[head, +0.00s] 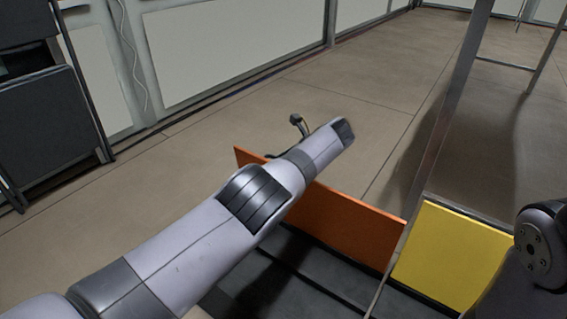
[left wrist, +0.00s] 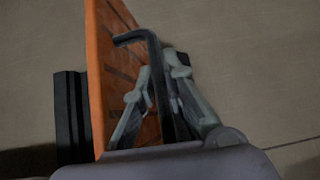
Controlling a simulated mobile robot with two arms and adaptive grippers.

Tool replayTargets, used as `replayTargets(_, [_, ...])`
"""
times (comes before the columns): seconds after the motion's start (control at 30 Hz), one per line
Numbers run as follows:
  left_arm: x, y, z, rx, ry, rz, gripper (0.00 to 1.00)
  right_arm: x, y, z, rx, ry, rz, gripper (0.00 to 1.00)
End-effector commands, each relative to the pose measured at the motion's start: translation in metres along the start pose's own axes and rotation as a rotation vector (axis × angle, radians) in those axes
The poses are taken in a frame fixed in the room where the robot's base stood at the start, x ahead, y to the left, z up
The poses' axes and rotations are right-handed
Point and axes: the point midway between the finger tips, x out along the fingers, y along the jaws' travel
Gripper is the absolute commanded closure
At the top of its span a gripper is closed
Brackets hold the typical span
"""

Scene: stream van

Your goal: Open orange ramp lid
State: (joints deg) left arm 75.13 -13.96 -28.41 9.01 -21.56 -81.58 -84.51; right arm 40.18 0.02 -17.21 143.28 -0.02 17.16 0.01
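The orange ramp lid (head: 345,225) stands steeply raised, its broad face toward me in the head view. In the left wrist view the lid (left wrist: 107,70) is seen nearly edge-on, with a black bent handle (left wrist: 134,37) beside its face. My left gripper (left wrist: 160,88) has its two grey fingers drawn in on either side of the handle, close against it.
A yellow panel (head: 452,258) stands just right of the orange lid. A metal post (head: 450,105) rises behind the gap between them. Dark folded furniture (head: 50,125) stands at the far left. The brown floor (head: 360,85) beyond the lid is open.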

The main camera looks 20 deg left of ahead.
Motion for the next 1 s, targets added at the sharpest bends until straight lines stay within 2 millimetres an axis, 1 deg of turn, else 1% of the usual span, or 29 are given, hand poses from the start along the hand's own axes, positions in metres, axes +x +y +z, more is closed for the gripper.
replayTargets(0.03, [0.001,0.0,0.002,-0.002,-0.002,0.0,0.85,0.0,0.0,0.0,0.0,0.0,0.0,0.6])
replayTargets(0.27, [0.0,-0.001,0.0,0.001,0.001,-0.002,0.7,0.0,0.0,0.0,0.0,0.001,0.0,0.6])
replayTargets(0.67, [-0.004,-0.002,-0.002,0.002,0.002,-0.005,0.7,-0.001,0.001,0.001,0.0,-0.004,0.003,0.6])
replayTargets(0.87, [-0.019,-0.003,-0.002,0.001,0.002,-0.007,0.7,-0.001,0.0,0.001,0.0,-0.002,0.002,0.6])
replayTargets(0.97, [-0.03,-0.002,-0.002,0.001,0.003,-0.007,0.7,-0.001,0.0,0.001,0.0,-0.002,0.001,0.6])
replayTargets(1.0, [-0.039,-0.002,-0.001,0.0,0.003,-0.01,0.7,0.0,0.0,0.001,0.0,-0.002,0.001,0.6])
